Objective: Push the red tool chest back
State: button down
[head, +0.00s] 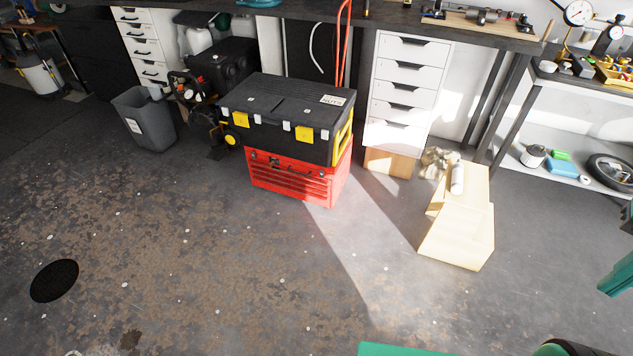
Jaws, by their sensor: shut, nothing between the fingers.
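The red tool chest (293,180) stands on the concrete floor in the middle of the head view, in front of the workbench. Its front has several drawers and faces me, turned a little to the left. A black toolbox (285,137) with yellow latches and a white label rests on top of it and hides its top. My gripper is not in view. Teal and dark parts of my own body show at the right and bottom edges, well apart from the chest.
A white drawer unit (402,85) stands behind right of the chest. A grey bin (146,122) and a black machine (203,118) are to its left. A pale wooden step (457,240) stands to the right. The floor (200,250) in front is clear.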

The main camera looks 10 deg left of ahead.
aim_at(339, 173)
jog(key=u, duration=0.85)
jog(key=i, duration=1.45)
jog(key=z, duration=0.05)
